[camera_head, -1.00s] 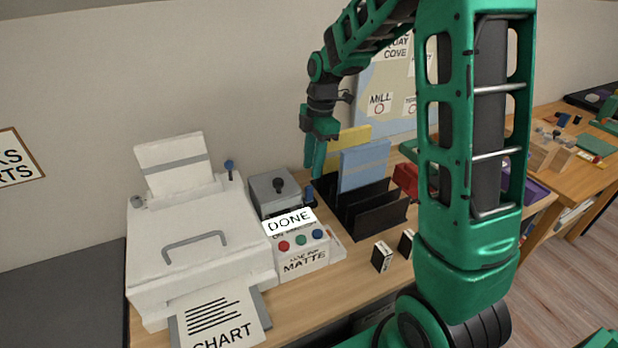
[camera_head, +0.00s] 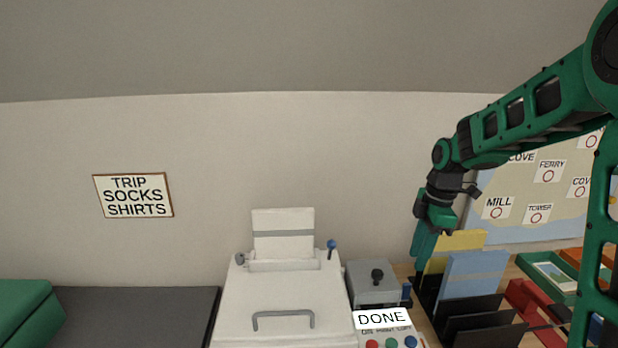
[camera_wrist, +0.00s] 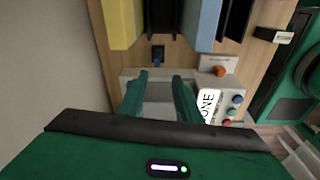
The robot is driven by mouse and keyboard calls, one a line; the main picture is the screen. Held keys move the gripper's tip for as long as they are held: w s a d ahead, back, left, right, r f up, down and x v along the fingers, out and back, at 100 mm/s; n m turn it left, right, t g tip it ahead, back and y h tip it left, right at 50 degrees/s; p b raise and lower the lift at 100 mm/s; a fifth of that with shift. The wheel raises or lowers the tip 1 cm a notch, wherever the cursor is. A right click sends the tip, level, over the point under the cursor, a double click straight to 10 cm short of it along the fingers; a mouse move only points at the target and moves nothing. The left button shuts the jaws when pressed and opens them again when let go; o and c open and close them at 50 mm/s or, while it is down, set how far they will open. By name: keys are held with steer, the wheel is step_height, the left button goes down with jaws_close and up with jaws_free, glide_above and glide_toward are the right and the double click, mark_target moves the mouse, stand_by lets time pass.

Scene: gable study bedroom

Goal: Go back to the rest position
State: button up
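My gripper (camera_head: 421,268) points down at the end of my green arm, above the desk near the file rack. In the wrist view my gripper (camera_wrist: 160,78) shows two green fingers spread apart with nothing between them. A small blue-topped item (camera_head: 407,291) is close below the fingertips; I cannot tell the exact gap. It also shows in the wrist view (camera_wrist: 158,54).
A white printer (camera_head: 282,292) stands left. A button panel with a DONE sign (camera_head: 383,318) is in front of the grey box. A black rack (camera_head: 484,326) holds yellow (camera_head: 460,240) and blue folders (camera_head: 474,277). A map (camera_head: 540,190) and a TRIP SOCKS SHIRTS sign (camera_head: 133,196) hang on the wall.

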steer(key=s+a+r+m+t+h, duration=0.15)
steer(key=s+r+m+t, duration=0.25)
steer(key=s+m, duration=1.15)
steer(key=s+d+m+g, duration=0.2)
steer(key=s+d, duration=0.3)
steer(key=s, duration=0.3)
steer(key=s+d+f+m+g, duration=0.1)
steer(key=s+d+m+g, duration=0.1)
steer(key=s+d+m, duration=0.3)
steer(key=s+d, duration=0.1)
steer(key=s, duration=0.1)
steer(key=shift+s+f, duration=0.25)
steer(key=shift+s, duration=0.1)
